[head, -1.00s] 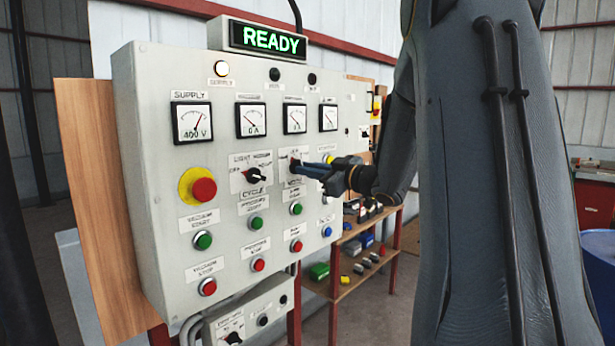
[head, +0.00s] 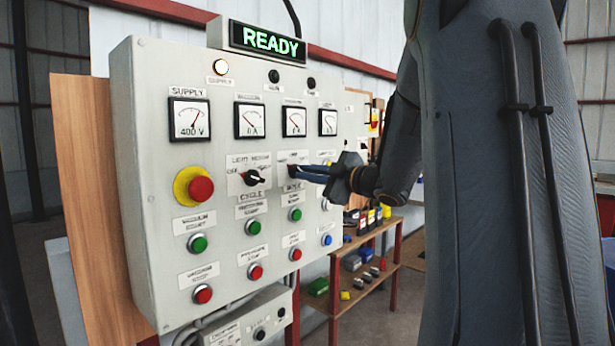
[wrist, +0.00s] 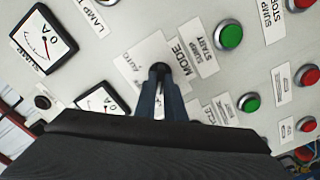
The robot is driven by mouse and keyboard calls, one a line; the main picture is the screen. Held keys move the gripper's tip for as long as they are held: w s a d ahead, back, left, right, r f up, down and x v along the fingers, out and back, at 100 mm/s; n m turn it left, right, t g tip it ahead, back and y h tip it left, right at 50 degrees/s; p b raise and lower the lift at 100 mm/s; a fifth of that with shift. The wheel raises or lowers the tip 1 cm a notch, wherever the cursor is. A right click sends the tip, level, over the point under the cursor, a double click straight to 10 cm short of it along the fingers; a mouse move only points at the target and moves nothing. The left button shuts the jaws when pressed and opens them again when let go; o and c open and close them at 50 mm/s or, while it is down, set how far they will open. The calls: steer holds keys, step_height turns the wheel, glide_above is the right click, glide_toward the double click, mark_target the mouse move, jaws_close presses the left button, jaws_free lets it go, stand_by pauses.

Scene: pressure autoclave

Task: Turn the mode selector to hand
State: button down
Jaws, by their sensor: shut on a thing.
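The mode selector (head: 292,168) is a small dark knob on a white plate in the panel's middle, right of the cycle selector (head: 252,177). In the wrist view the selector (wrist: 160,68) shows as a dark tip between my fingers, with the MODE label to its right and an AUTO mark at upper left. My gripper (head: 299,172) is shut on the knob, its blue fingers reaching in from the right; they also show in the wrist view (wrist: 160,84). The fingers cover most of the knob, so I cannot tell which mark it points at.
The grey control panel (head: 150,130) carries meters, a red emergency button (head: 200,188) on yellow, and green and red buttons close below the selectors. A READY display (head: 268,42) is lit on top. A shelf (head: 352,290) with small items stands behind at right.

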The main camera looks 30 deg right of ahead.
steer(key=shift+r, duration=0.1)
steer(key=c, duration=1.8)
jaws_free()
steer(key=shift+c, duration=0.2)
steer(key=shift+s+d, duration=0.1)
steer(key=b+v, duration=0.1)
steer(key=v, duration=0.6)
steer(key=shift+s, duration=0.3)
